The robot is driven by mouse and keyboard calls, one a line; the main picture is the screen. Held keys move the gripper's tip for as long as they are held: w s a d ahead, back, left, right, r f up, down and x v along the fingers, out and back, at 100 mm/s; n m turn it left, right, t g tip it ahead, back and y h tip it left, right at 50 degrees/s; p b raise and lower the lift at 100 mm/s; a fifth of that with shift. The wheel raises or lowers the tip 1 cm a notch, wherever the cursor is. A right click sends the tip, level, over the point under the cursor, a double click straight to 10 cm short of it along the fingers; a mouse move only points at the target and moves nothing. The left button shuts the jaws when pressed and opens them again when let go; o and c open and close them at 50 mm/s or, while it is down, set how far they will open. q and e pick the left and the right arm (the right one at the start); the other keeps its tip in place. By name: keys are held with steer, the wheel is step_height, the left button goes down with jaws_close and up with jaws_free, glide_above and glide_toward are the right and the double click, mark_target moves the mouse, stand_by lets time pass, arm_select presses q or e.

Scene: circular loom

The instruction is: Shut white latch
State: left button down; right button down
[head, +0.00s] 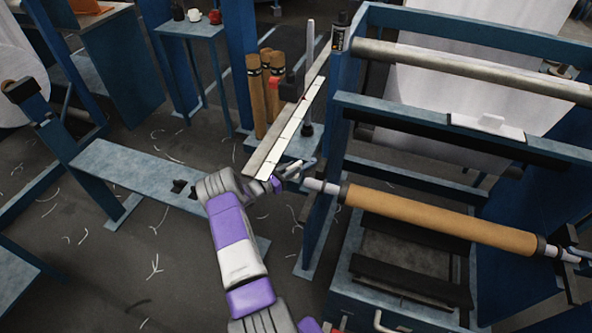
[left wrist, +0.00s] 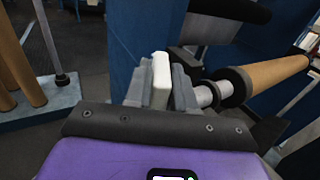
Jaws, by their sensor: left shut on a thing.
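The white latch (left wrist: 160,80) is a short pale block standing upright in the left wrist view, in front of a blue frame post. My left gripper (left wrist: 161,88) is shut on it, with one grey finger on each side. In the head view my left gripper (head: 298,170) is at the left post of the blue loom frame, close to the left shaft end of the brown roll. The latch is too small there to make out clearly. Its lower part is hidden behind the gripper in the left wrist view. My right gripper is not in view.
The brown roll (head: 440,218) lies across the frame, and its end shows just right of the fingers (left wrist: 275,78). A long narrow plank (head: 292,125) and several upright brown tubes (head: 255,95) stand behind the gripper. A low blue bench (head: 140,172) is at left.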

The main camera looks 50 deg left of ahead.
arm_select(q)
steer(key=shift+s+f, duration=0.1)
steer(key=c, duration=1)
jaws_free()
steer(key=shift+c, duration=0.2)
step_height(320, 180, up, 10)
steer(key=p, duration=0.3)
steer(key=shift+p, duration=0.3)
steer(key=shift+c, duration=0.3)
